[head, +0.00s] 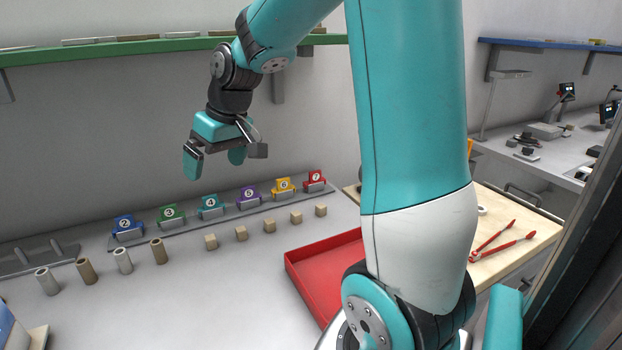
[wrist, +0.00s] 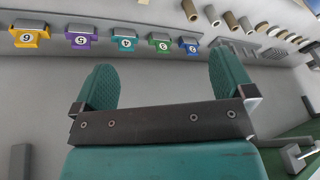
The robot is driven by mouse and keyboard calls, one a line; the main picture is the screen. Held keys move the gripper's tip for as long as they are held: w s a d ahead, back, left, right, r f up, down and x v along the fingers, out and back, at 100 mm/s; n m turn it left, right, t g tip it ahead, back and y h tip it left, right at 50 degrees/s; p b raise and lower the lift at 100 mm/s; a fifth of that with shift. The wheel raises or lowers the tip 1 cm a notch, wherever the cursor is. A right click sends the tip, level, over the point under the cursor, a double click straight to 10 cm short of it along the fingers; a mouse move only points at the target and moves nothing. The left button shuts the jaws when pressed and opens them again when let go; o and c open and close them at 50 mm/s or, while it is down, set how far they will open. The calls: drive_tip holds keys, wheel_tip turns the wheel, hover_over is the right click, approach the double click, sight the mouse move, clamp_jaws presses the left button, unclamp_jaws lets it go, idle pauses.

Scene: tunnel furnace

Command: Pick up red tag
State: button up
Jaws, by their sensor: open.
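The red tag (head: 315,178), marked 7, sits at the right end of a row of numbered tags on a grey rail in the head view. It is upright in its holder. I do not see it in the wrist view. My gripper (head: 214,166) is open and empty, raised above the table and above the left and middle part of the tag row, well left of the red tag. In the wrist view my gripper (wrist: 161,85) shows its two teal fingers wide apart, with nothing between them.
Blue, green, teal, purple and yellow tags (head: 284,186) stand left of the red one. Small tan blocks (head: 269,226) and several cylinders (head: 123,261) stand in front. A red tray (head: 306,276) lies at right. A green shelf (head: 120,49) hangs above.

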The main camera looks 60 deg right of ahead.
drive_tip(key=d+f+m+h, duration=0.2)
drive_tip(key=d+m, duration=0.2)
drive_tip(key=d, duration=1.6)
drive_tip(key=m+h, duration=0.2)
approach(315, 171)
drive_tip(key=shift+p+x, duration=1.8)
drive_tip(key=shift+x, duration=4.3)
drive_tip(key=c, duration=0.9)
